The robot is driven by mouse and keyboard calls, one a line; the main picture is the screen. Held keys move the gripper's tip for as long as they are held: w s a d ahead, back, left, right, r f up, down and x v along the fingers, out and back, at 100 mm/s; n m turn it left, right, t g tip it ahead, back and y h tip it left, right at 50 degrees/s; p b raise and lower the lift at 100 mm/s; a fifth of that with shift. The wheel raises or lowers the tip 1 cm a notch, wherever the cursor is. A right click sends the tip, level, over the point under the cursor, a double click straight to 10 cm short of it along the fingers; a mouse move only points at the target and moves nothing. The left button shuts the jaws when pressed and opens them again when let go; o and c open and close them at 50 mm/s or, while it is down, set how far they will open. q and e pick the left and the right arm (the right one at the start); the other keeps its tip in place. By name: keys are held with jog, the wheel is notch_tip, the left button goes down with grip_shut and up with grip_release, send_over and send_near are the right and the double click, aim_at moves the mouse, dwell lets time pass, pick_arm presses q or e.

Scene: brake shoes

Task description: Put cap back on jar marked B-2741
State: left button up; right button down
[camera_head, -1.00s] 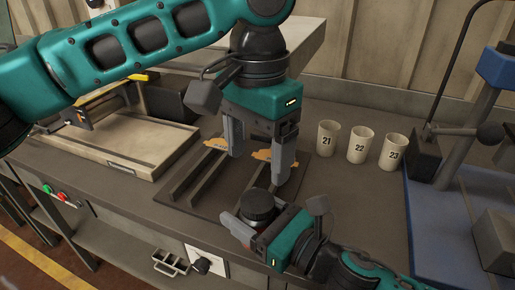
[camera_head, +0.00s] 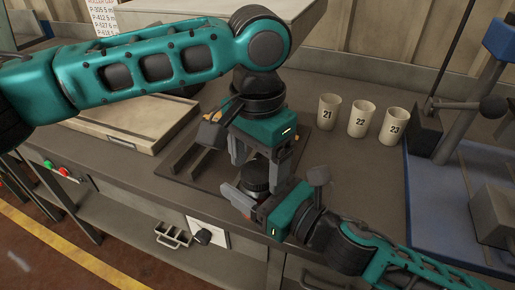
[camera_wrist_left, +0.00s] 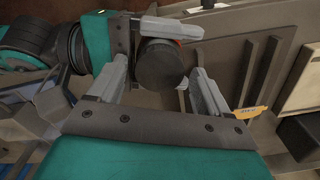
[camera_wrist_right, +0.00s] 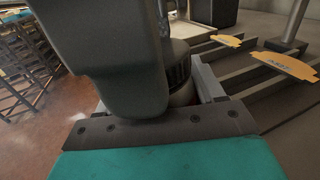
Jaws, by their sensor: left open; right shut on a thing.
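A small jar with a dark round cap (camera_head: 256,177) on top is in my right gripper (camera_head: 258,196), above the front of the bench. A reddish-brown body shows below the cap in the right wrist view (camera_wrist_right: 183,94). Its marking cannot be read. My left gripper (camera_head: 262,164) points down over it, open, with a finger on either side. In the left wrist view the cap (camera_wrist_left: 160,64) is between and just beyond the open fingers. I cannot tell whether they touch it. In the right wrist view a large dark grey part hides much of the jar.
Cups marked 21 (camera_head: 328,112), 22 (camera_head: 361,119) and 23 (camera_head: 393,127) stand behind to the right. A dark rack with rails (camera_head: 188,165) lies left of the grippers, with orange tags (camera_wrist_right: 285,64). A blue-based press (camera_head: 460,185) is at right. A shallow tray (camera_head: 130,134) is at left.

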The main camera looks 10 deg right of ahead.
pick_arm(q)
jog(key=c, duration=1.1)
jog(key=o, duration=1.3)
notch_tip(320, 180, up, 12)
jog(key=shift+f, duration=0.1)
